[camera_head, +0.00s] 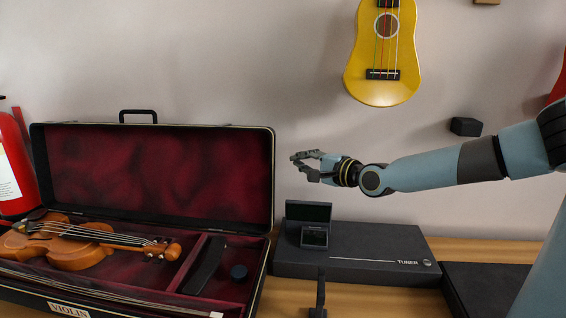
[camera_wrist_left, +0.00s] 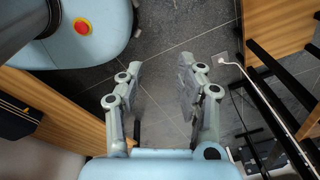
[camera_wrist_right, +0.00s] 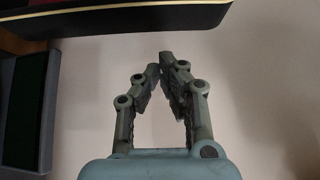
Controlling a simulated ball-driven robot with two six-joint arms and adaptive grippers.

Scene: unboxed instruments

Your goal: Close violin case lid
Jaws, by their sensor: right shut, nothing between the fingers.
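The violin case (camera_head: 258,262) stands on the wooden table at the left with its lid (camera_head: 165,173) upright, dark red lining facing out. A violin (camera_head: 75,243) lies in the case. My right gripper (camera_head: 293,158) is shut and empty, just right of the lid's right edge and apart from it. In the right wrist view its fingertips (camera_wrist_right: 160,62) meet, and the lid's edge (camera_wrist_right: 140,18) crosses the top. My left gripper (camera_wrist_left: 160,75) is open and empty in the left wrist view, above the grey tiled floor. It is not clearly seen in the head view.
A black tuner box (camera_head: 355,262) with a small tuner (camera_head: 314,236) on it stands right of the case. A yellow ukulele (camera_head: 386,55) hangs on the wall above. A red extinguisher (camera_head: 14,175) stands at the far left. A dark box (camera_head: 485,285) lies at the right.

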